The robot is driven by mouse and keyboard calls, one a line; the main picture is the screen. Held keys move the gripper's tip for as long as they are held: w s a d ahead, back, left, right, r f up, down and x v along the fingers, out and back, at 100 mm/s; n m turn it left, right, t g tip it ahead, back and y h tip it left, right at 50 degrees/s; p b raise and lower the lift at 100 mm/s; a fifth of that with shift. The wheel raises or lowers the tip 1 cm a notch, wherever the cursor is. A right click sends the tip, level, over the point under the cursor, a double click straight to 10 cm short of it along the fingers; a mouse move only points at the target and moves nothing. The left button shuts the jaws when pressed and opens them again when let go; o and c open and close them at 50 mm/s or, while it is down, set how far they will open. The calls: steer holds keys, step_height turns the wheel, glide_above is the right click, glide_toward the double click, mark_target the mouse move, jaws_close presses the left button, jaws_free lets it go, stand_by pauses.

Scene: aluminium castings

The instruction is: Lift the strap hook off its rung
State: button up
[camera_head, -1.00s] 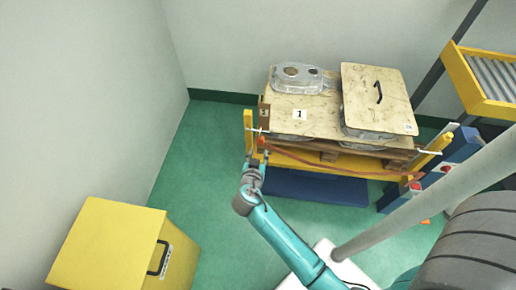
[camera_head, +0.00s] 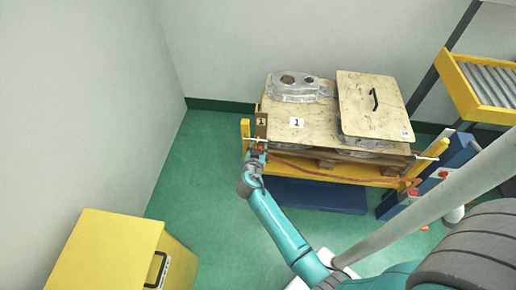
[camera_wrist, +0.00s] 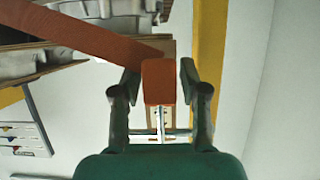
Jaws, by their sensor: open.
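The strap hook (camera_wrist: 158,82) shows in the wrist view as an orange-red block between the two fingers of my gripper (camera_wrist: 160,85). The fingers are open, one on each side of it, with a narrow gap visible at least on the right. A reddish-brown strap (camera_wrist: 90,35) runs from the hook to the upper left. A pale metal rung (camera_wrist: 176,135) crosses below the hook; the exact contact is hard to see. In the head view my gripper (camera_head: 256,156) is at the left post of the yellow rack, and the red strap (camera_head: 335,175) sags across its front.
A board (camera_head: 290,122) marked 1 lies on the rack with a casting (camera_head: 298,90) on it. A yellow box (camera_head: 110,250) stands front left. Green floor between is clear.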

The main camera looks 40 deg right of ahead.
jaws_close()
steer(key=shift+r, duration=0.1)
